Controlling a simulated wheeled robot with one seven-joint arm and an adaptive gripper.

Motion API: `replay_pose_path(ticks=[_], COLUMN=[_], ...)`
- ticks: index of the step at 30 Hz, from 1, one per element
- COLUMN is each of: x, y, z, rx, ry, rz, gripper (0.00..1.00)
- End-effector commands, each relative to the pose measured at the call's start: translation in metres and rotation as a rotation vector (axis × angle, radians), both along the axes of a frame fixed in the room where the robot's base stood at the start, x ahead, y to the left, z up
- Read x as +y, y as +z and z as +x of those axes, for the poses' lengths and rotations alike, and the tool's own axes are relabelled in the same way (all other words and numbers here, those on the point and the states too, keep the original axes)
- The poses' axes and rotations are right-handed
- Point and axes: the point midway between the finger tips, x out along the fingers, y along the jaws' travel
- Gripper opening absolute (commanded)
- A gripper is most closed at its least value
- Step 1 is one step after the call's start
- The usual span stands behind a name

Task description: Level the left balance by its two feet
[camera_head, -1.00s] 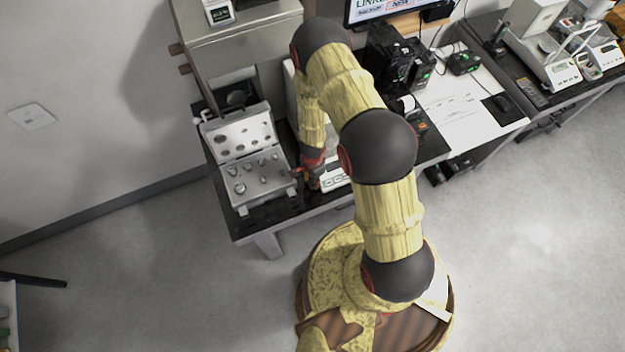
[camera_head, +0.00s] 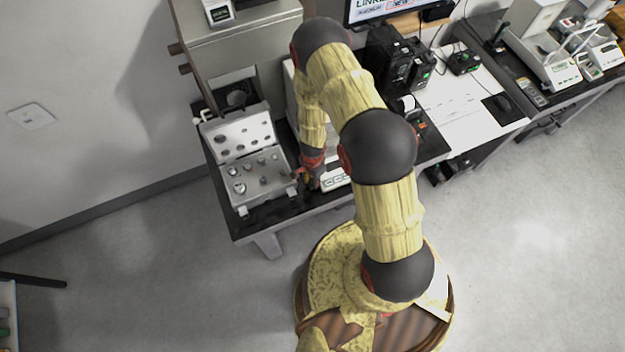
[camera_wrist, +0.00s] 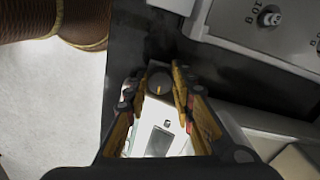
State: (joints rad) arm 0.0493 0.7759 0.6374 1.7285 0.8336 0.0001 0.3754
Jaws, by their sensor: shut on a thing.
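The left balance (camera_head: 333,180) is mostly hidden behind my arm in the head view; a strip of its pale front with keys shows. In the wrist view its white body and display (camera_wrist: 158,142) lie between and below my fingers. A dark round foot (camera_wrist: 159,85) with an orange mark sits at the balance's edge. My gripper (camera_wrist: 160,76) is shut on this foot, one finger on each side. In the head view the gripper (camera_head: 308,178) is small and low beside the balance. The other foot and any level bubble cannot be made out.
An open metal weight case (camera_head: 238,160) stands close left of the gripper; its edge also shows in the wrist view (camera_wrist: 235,38). A dark tabletop (camera_wrist: 150,38) lies around the foot. Another balance (camera_head: 555,72) stands on the far right table.

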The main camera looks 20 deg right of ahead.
Motion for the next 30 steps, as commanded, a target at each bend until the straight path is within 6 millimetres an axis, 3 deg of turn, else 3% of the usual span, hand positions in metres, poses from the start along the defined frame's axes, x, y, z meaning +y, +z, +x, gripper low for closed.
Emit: replay_pose_path(ticks=[10, 22, 30], x=[0.0, 0.0, 0.0], y=[0.0, 0.004, 0.034], z=[0.0, 0.0, 0.001], rx=[-0.001, 0.0, 0.0], ry=[0.0, -0.001, 0.0], rz=[0.0, 0.0, 0.0], gripper=[0.43, 0.43, 0.43])
